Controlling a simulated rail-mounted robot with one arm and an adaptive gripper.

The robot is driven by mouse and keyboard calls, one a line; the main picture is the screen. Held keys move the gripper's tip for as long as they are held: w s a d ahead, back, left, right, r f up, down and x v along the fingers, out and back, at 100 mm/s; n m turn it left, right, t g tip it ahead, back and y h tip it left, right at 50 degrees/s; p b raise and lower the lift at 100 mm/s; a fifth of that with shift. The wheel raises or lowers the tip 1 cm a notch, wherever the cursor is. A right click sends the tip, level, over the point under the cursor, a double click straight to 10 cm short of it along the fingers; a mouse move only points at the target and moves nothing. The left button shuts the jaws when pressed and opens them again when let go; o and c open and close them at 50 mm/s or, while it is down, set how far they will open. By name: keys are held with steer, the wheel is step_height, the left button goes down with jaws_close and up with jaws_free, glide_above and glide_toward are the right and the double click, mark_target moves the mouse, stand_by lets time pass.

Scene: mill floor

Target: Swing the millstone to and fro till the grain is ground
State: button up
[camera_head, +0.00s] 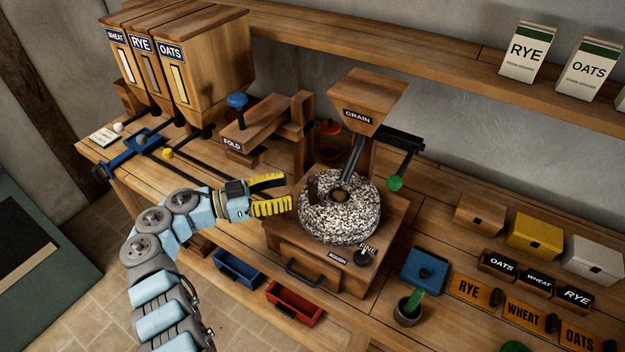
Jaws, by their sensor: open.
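The millstone (340,212) is a round, speckled grey stone lying flat on a wooden mill box (284,238). A short dark upright peg (312,187) stands at its left side. A wooden hopper marked GRAIN (366,101) is above and behind it, with a dark chute leading down to the stone's centre hole. My gripper (288,192) is open and empty just left of the stone. Its two yellow-padded fingers point right toward the peg, with a small gap between them and it. Whether grain is in the hopper or stone cannot be seen.
A crank with a green knob (395,183) juts out right of the hopper. A ROUGH/FINE knob (364,256) and a drawer handle (304,274) are at the box's front. The FOLD block (252,124) stands behind my gripper.

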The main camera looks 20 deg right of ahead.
mark_target(313, 184)
steer(key=d, duration=0.4)
steer(key=d+p, duration=0.1)
steer(key=d, duration=0.2)
steer(key=shift+s, duration=0.3)
jaws_close()
